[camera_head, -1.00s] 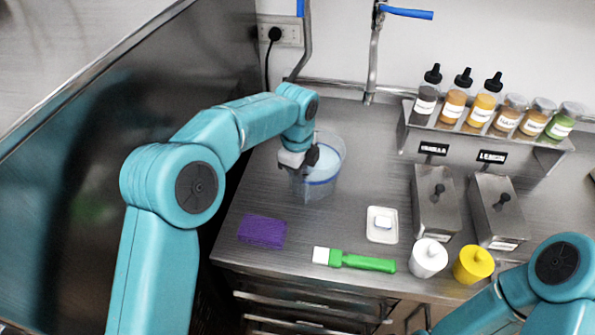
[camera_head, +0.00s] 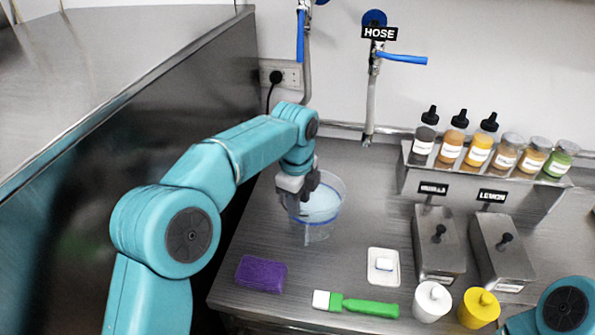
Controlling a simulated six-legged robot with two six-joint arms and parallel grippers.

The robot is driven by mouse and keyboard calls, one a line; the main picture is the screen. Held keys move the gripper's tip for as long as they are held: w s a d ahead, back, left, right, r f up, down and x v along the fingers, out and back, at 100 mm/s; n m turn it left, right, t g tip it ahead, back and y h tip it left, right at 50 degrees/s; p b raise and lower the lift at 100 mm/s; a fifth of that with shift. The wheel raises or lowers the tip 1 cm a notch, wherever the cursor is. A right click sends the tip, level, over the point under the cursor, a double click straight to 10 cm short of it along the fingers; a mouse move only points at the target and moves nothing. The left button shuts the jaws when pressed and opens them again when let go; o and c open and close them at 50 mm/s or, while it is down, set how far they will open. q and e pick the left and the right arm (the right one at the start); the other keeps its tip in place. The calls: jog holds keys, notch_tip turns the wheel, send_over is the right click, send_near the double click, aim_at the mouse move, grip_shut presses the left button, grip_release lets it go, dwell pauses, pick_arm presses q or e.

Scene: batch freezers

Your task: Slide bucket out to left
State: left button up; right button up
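A clear bucket (camera_head: 322,218) with pale liquid and a blue band stands upright on the left part of the steel counter (camera_head: 375,195). My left gripper (camera_head: 299,205) is at the bucket's left rim, pointing down. Its fingers overlap the rim in the picture, and I cannot tell whether they are closed on it. My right arm's joint shows at the lower right corner, with its gripper out of view.
A purple sponge (camera_head: 261,274), a green brush (camera_head: 357,305) and a white dish (camera_head: 384,280) lie in front. White (camera_head: 432,302) and yellow (camera_head: 479,308) tubs, two metal dispensers (camera_head: 438,245) and a bottle rack (camera_head: 480,183) stand right. A dark steel panel (camera_head: 180,110) borders the left.

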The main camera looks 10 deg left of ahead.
pick_arm(q)
notch_tip(320, 180, up, 11)
jog(key=p, duration=0.2)
jog(key=shift+s, duration=0.4)
jog(key=shift+a, duration=0.1)
